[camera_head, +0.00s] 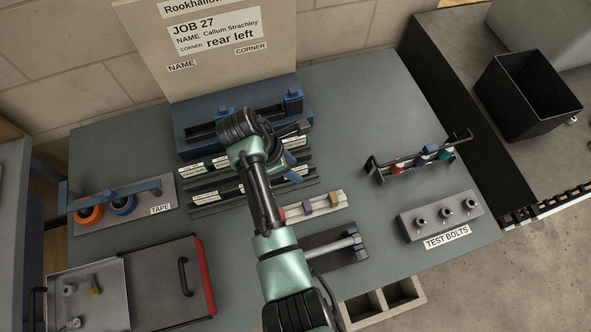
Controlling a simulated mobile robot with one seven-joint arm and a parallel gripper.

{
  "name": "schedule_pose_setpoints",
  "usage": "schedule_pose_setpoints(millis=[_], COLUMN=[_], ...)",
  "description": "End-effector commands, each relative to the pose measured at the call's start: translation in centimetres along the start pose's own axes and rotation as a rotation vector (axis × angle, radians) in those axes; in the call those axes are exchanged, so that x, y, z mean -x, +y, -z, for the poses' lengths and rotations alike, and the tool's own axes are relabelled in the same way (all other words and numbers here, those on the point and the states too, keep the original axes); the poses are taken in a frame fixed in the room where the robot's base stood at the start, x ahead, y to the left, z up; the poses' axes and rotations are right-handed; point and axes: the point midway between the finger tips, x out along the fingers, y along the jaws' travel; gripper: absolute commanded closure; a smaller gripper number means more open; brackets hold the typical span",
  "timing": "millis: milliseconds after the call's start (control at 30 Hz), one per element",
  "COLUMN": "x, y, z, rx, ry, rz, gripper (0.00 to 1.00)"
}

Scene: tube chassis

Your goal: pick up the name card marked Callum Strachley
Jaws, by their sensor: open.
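Several small white cards stand in dark slotted racks at the table's middle, among them a card at the left of the upper row (196,168), a card in the lower row (206,196) and a card right of my arm (299,170). Their print is too small to read, so I cannot tell which is marked Callum Strachley. My arm hides part of the racks. My gripper (299,128) is open above the back of the racks, by the blue holder (187,145). I see nothing between its fingers.
A job board (285,85) behind reads JOB 27, Callum Strachley, rear left. A tape holder (168,192) and lidded tray (155,285) are left. A rack with coloured pieces (375,178) and test bolts block (410,225) are right. The table's right back is clear.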

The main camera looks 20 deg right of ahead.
Motion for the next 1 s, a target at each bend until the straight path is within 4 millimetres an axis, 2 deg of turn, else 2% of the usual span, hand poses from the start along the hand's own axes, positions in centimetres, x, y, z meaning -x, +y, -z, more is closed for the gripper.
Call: schedule_pose_setpoints(millis=[267, 533, 1000], x=[-0.46, -0.43, -0.3], y=[0.03, 0.03, 0.05], z=[0.02, 0.03, -0.02], rx=[0.0, 0.0, 0.0], ry=[0.001, 0.0, 0.0], rz=[-0.001, -0.001, -0.002], gripper=[0.53, 0.99, 1.0])
